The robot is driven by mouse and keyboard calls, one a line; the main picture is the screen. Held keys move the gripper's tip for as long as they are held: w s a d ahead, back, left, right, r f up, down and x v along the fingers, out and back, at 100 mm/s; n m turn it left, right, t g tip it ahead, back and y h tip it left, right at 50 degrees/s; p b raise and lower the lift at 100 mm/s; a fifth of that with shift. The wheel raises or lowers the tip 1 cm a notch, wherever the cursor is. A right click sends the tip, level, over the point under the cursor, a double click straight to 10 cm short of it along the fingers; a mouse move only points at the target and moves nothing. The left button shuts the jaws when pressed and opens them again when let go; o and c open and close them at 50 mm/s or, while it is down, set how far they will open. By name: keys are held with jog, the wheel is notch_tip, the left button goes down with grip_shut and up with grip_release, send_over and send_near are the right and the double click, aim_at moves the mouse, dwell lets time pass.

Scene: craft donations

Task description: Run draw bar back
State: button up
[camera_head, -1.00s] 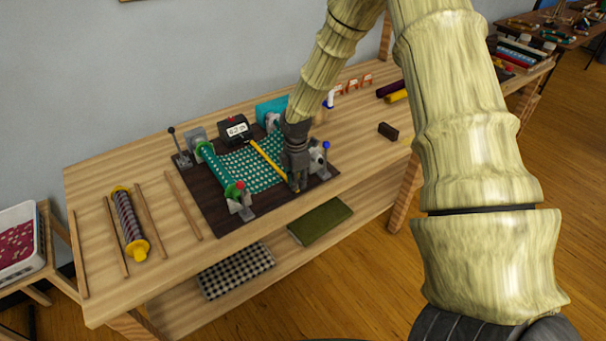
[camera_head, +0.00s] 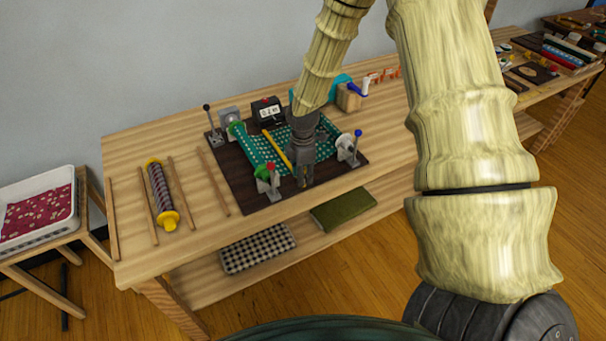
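A yellow bar (camera_head: 277,149), which I take for the draw bar, lies across the teal dotted fabric (camera_head: 256,150) on a dark board (camera_head: 240,196). My gripper (camera_head: 305,181) points down at the bar's near end, right of the red-knobbed clamp. It hides that end, so I cannot tell whether the fingers are shut on it.
A red-knobbed clamp (camera_head: 268,177) stands at the board's front and a blue-knobbed clamp (camera_head: 349,148) at its right. A black-knobbed lever (camera_head: 211,125) is at the back left. A yellow-ended roll (camera_head: 160,193) and wooden sticks lie left on the table.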

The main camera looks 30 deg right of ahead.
jog(key=shift+d, duration=0.1)
notch_tip(320, 180, up, 12)
dwell(0.8)
jog(key=shift+s+f, duration=0.1)
